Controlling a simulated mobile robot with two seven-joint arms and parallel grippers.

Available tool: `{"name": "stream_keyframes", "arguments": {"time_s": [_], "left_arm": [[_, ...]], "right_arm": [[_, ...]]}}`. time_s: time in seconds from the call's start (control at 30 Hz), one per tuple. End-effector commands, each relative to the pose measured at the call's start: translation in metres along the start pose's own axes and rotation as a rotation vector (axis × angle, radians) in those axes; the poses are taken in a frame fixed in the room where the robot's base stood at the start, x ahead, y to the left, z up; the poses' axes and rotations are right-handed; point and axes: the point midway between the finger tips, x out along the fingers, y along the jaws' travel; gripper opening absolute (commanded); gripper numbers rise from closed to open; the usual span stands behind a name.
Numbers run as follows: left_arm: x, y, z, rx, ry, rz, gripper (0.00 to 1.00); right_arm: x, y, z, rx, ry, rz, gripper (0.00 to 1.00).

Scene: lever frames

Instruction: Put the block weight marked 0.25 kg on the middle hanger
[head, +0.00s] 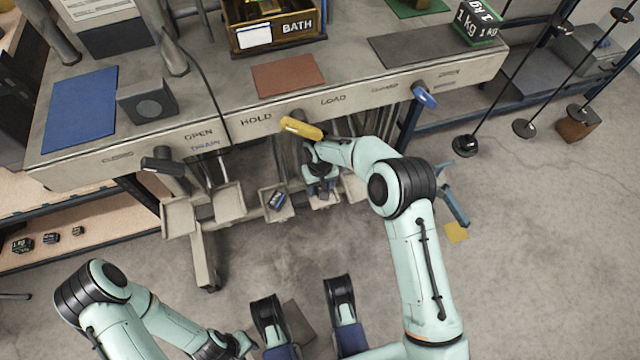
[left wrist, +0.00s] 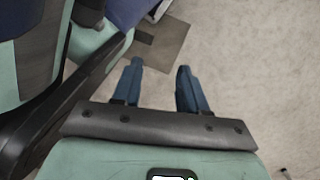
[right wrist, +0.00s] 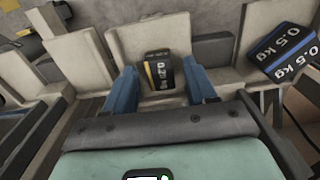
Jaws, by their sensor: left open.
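The block marked 0.25 kg (right wrist: 160,72), dark with a yellow stripe, sits on a grey hanger pan (right wrist: 122,40) below the yellow lever (head: 301,129). My right gripper (head: 321,185) is at this pan. In the right wrist view, its fingers (right wrist: 163,92) stand on either side of the block, with small gaps showing. In the head view the gripper mostly hides the block. A blue-labelled 0.5 kg block (head: 276,200) lies on the neighbouring pan; it also shows in the right wrist view (right wrist: 284,45). My left gripper (left wrist: 160,82) is open and empty above the floor.
More pans (head: 180,217) hang beneath the black lever (head: 163,165). A blue lever (head: 424,96) is at the right. Small weights (head: 50,237) stand on the left shelf. A 1 kg block (head: 478,22) stands on the bench. Open floor (head: 540,240) lies to the right.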

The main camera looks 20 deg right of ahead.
Motion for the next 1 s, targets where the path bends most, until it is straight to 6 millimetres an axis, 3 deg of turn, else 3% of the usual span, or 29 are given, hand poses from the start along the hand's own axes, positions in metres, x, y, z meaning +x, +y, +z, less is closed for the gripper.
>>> {"name": "stream_keyframes", "arguments": {"time_s": [0.27, 0.7, 1.0], "left_arm": [[0.000, 0.000, 0.000, 0.000, 0.001, 0.000, 0.43], [-0.023, 0.024, -0.026, 0.036, 0.110, 0.049, 0.43], [-0.025, 0.028, -0.031, 0.040, 0.128, 0.055, 0.43]], "right_arm": [[-0.004, 0.000, 0.000, 0.000, 0.001, 0.000, 0.56], [-0.071, 0.000, 0.000, 0.000, 0.002, 0.000, 0.56], [-0.079, 0.000, 0.000, 0.000, -0.001, 0.000, 0.56]]}}
